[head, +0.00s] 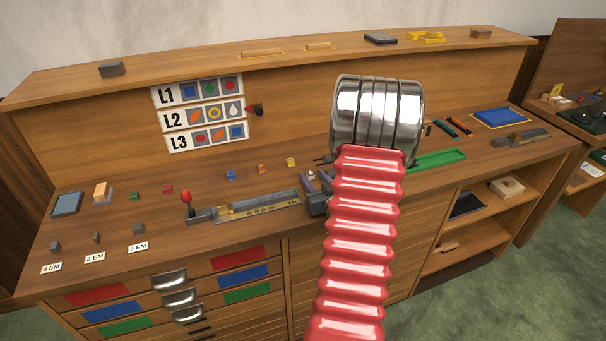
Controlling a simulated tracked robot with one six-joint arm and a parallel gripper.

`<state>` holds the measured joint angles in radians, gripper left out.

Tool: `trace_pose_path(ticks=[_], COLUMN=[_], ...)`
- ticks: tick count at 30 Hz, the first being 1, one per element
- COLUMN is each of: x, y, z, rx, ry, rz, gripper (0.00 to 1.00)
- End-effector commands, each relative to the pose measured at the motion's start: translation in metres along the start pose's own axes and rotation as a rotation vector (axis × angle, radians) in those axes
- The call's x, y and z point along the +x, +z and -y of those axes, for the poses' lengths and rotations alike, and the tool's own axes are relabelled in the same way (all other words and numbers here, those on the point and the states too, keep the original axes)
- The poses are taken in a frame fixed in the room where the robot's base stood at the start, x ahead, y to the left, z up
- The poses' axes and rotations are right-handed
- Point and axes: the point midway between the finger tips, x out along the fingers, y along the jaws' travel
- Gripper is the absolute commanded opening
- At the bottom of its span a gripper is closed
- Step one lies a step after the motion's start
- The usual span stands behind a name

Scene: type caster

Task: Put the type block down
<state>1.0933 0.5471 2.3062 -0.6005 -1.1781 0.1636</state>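My arm, with a red ribbed sleeve and chrome rings, rises through the middle of the head view and hides my gripper and anything it may hold. Small type blocks stand on the wooden bench (350,215): a green one (134,196), a red one (168,189), a blue one (231,174), an orange one (262,168) and a yellow one (291,162). Grey blocks (138,229) stand behind the labels 4 EM, 2 EM and 6 EM (138,246). I cannot tell which block the task means.
A long metal composing fixture (258,207) with a red-knobbed lever (186,199) lies at the bench front. A purple-grey device (315,190) is partly behind my arm. A green tray (437,161) and blue pad (500,118) lie right. A picture chart (202,115) hangs on the backboard.

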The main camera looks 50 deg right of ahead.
Motion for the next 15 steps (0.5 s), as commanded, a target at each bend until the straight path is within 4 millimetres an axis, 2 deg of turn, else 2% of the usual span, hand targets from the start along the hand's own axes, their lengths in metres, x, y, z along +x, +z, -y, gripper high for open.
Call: trace_pose_path(ticks=[4, 15], x=[0.0056, 0.0074], y=[0.0009, 0.0006], z=[-0.0071, -0.0043], rx=[0.001, 0.0], ry=[0.007, 0.001], rz=[-0.001, -0.001], gripper=[0.38, 0.38])
